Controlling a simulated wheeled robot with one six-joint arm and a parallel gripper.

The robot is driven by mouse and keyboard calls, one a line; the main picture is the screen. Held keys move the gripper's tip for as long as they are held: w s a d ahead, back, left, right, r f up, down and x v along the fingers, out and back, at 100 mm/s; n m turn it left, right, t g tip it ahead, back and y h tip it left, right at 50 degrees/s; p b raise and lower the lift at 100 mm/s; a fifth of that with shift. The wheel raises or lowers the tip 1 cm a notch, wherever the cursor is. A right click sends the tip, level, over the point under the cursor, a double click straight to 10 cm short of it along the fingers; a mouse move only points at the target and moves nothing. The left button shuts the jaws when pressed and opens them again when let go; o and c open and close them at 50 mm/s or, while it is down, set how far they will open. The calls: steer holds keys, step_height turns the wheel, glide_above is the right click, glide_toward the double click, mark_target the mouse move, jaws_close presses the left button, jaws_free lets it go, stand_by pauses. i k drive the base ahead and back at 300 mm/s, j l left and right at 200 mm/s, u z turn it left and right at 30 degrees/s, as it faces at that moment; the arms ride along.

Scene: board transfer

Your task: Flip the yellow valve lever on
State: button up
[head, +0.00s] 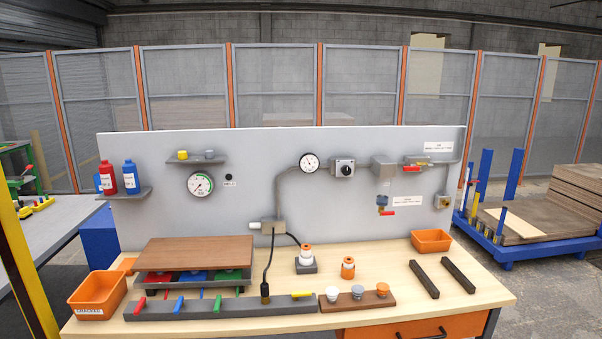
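A long grey bar (222,309) lies along the front of the workbench and carries several coloured levers. The yellow lever (302,295) is at the bar's right end and lies sideways, along the bar's length. The red lever (140,305), blue lever (180,303) and green lever (218,303) on the same bar stand turned across it, unlike the yellow one. My gripper is not in view, and nothing touches the yellow lever.
A brown strip with several knobs (357,304) lies right of the yellow lever. A black cable plug (265,292) stands just left of it. Orange bins (98,294) (431,241) sit at both sides. Two dark bars (425,279) (458,276) lie at right.

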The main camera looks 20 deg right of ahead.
mark_target(295, 295)
steer(key=i+l, duration=0.15)
steer(key=i, duration=0.45)
steer(key=i+l+u, duration=0.1)
steer(key=i, duration=0.45)
